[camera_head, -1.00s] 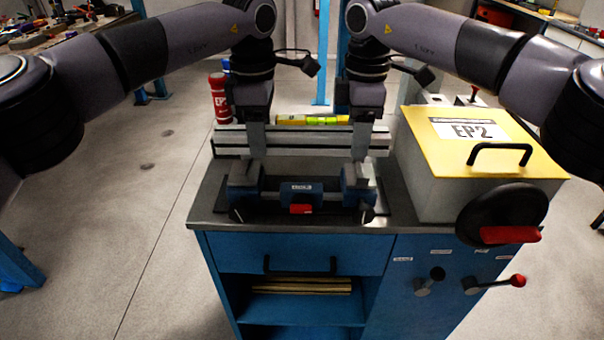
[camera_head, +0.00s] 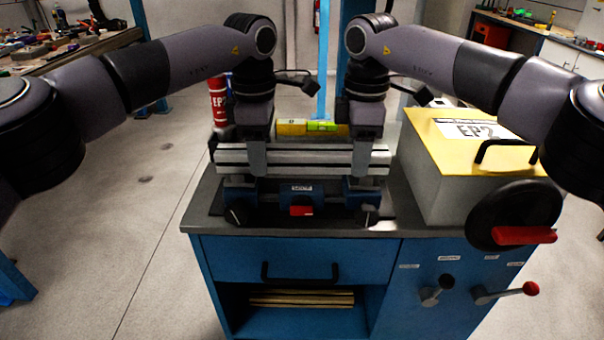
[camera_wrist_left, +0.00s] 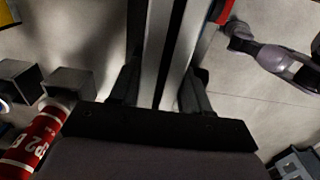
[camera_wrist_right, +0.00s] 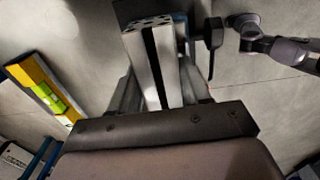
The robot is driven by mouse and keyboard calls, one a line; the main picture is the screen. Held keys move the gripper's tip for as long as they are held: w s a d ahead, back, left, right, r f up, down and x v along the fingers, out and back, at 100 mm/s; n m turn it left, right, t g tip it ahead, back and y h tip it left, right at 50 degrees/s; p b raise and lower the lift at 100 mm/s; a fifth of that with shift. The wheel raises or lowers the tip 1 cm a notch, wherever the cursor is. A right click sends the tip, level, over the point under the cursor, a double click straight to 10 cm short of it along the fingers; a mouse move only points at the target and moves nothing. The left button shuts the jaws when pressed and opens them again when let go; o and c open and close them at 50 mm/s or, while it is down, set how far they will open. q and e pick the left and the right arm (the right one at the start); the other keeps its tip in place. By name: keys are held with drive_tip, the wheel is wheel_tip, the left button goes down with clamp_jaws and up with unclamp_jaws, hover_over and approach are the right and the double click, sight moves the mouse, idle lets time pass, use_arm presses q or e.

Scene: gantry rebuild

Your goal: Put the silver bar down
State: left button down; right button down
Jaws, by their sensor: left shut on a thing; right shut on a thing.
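The silver bar (camera_head: 308,169), a long grooved profile, lies level across the head view, over the blue vise-like fixture (camera_head: 318,190) on the bench. My left gripper (camera_head: 257,160) is shut on the bar's left part, and my right gripper (camera_head: 361,160) is shut on its right part. The bar also runs between the fingers in the left wrist view (camera_wrist_left: 155,70) and the right wrist view (camera_wrist_right: 146,55), where its slotted end shows. The bar hides the tops of the fixture's jaws. I cannot tell whether it touches them.
A yellow level (camera_head: 292,129) is behind the bar. A yellow-topped grey box (camera_head: 420,170) stands on the right of the bench (camera_head: 205,205), with a black handwheel (camera_head: 480,215) at its front. A red cylinder (camera_head: 218,105) stands at the back left.

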use_arm(q)
drive_tip(key=shift+s+f, duration=0.1)
drive_tip(key=shift+f, duration=0.25)
use_arm(e)
drive_tip(key=shift+s+a+f, duration=0.1)
drive_tip(key=shift+s+f, duration=0.05)
drive_tip(key=shift+f, duration=0.25)
use_arm(q)
drive_tip(key=c, duration=0.6)
unclamp_jaws()
use_arm(e)
drive_tip(key=c, duration=0.6)
unclamp_jaws()
use_arm(q)
drive_tip(key=shift+o, duration=0.5)
use_arm(e)
drive_tip(key=shift+o, duration=0.5)
drive_tip(key=shift+f, duration=0.15)
use_arm(q)
drive_tip(key=shift+r, duration=0.4)
wheel_tip(320, 180, up, 7)
drive_tip(key=shift+r, duration=0.1)
use_arm(e)
drive_tip(key=r, duration=0.9)
drive_tip(key=shift+w+r, duration=0.1)
drive_tip(key=shift+w, duration=0.1)
